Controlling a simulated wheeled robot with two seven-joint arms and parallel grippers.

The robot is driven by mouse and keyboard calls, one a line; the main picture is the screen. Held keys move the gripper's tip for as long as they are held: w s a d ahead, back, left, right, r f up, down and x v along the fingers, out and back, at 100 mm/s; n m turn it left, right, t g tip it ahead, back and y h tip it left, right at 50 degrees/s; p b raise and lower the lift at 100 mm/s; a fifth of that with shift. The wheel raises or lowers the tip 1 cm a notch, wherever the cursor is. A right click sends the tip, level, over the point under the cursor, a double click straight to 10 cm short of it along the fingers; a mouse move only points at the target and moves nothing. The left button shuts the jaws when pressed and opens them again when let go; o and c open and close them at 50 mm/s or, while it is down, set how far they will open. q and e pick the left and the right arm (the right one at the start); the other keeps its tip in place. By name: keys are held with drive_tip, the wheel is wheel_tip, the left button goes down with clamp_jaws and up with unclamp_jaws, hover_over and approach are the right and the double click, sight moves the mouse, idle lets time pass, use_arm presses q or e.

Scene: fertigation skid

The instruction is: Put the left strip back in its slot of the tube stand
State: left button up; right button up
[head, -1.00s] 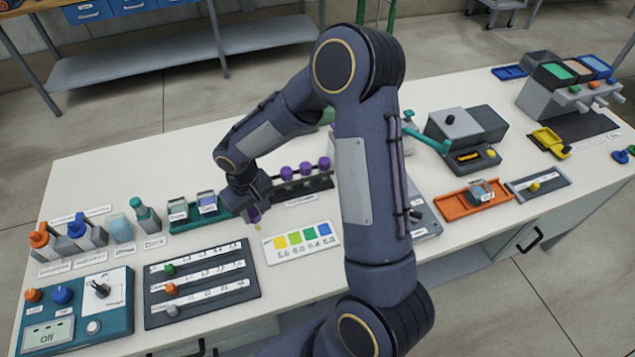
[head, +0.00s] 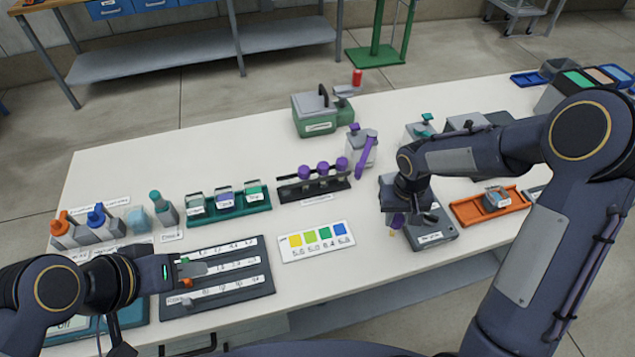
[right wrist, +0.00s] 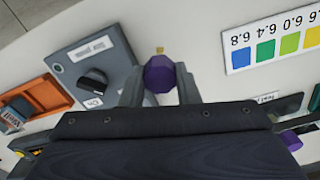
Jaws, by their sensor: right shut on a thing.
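My right gripper (head: 397,218) is shut on a purple-capped strip (right wrist: 160,74), its yellowish tip pointing down. In the head view it is near the left side of a grey knob unit, right of the colour card. Whether the tip touches anything cannot be told. The black tube stand (head: 290,198) lies further back and to the left, with several purple-capped pieces (head: 322,168) standing in it. The strip's own slot is not clear at this size. My left gripper (head: 195,269) is over the dark slider board; its finger opening is unclear.
The colour card (head: 317,241) lies left of my right gripper. The grey knob unit (right wrist: 95,75) is beside it, with an orange tray (head: 475,208) further right. A purple-handled bottle (head: 362,150) stands just right of the stand.

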drive_tip(key=shift+r, duration=0.1)
idle(0.5)
wheel_tip(320, 180, up, 9)
drive_tip(key=p, duration=0.6)
drive_tip(key=shift+a+f, duration=0.1)
drive_tip(key=shift+f, duration=0.1)
drive_tip(key=shift+f, duration=0.15)
